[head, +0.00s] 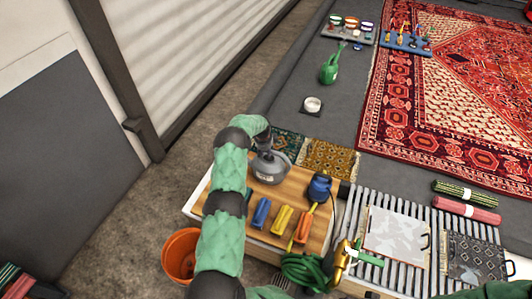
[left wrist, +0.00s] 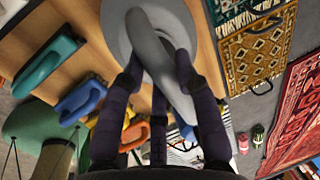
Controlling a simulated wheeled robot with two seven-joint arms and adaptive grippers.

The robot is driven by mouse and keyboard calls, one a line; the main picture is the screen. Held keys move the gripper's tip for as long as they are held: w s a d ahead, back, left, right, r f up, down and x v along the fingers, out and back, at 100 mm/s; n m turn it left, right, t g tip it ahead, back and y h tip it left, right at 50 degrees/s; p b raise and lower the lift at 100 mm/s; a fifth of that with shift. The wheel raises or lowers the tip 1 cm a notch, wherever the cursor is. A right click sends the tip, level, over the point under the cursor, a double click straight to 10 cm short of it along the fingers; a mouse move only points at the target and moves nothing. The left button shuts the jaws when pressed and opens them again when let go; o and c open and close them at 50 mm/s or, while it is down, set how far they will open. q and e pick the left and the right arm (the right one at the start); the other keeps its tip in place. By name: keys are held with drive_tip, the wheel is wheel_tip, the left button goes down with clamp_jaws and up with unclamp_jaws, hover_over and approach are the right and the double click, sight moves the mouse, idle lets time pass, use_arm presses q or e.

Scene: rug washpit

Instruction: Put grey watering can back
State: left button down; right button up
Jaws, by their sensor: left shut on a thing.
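The grey watering can (head: 270,167) is at the far end of the wooden board, near its back edge. My left gripper (head: 262,140) reaches over it from the left. In the left wrist view its fingers (left wrist: 158,80) are closed around the can's grey handle (left wrist: 165,62), with the round grey body (left wrist: 115,30) behind. I cannot tell whether the can's base touches the board.
On the wooden board (head: 225,205) lie a blue brush (head: 261,212), a yellow one (head: 282,220) and an orange one (head: 303,227). A green watering can (head: 329,65) and a white bowl (head: 313,104) stand on the grey floor. An orange bucket (head: 180,255) is at front left.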

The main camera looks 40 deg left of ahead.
use_arm(q)
drive_tip(key=shift+w+a+r, duration=0.1)
drive_tip(key=c, duration=0.9)
unclamp_jaws()
drive_tip(key=p+v, duration=0.4)
drive_tip(key=v, duration=0.8)
drive_tip(key=shift+p, duration=0.35)
drive_tip(key=s+d+f+n+h+p, duration=0.1)
drive_tip(key=s+d+f+n, duration=0.2)
drive_tip(key=d, duration=0.7)
drive_tip(key=s+d+f+n+h, duration=0.1)
drive_tip(key=s+d+f+n, duration=0.15)
drive_tip(key=d, duration=0.65)
drive_tip(key=s+d+f+n+h+p, duration=0.15)
drive_tip(key=s+d, duration=0.25)
drive_tip(key=d, duration=0.6)
drive_tip(key=s+d+n, duration=0.3)
drive_tip(key=s+d, duration=0.2)
drive_tip(key=s, duration=0.2)
drive_tip(key=s+d+r+n+g, duration=0.1)
drive_tip(key=s+d+n, duration=0.2)
drive_tip(key=s+d, duration=0.2)
drive_tip(key=s+d+r+n+g+h, duration=0.1)
drive_tip(key=s+d+n, duration=0.2)
drive_tip(key=s, duration=0.7)
drive_tip(key=shift+d+r+n, duration=0.15)
drive_tip(key=shift+d+n, duration=0.15)
drive_tip(key=shift+d, duration=1.05)
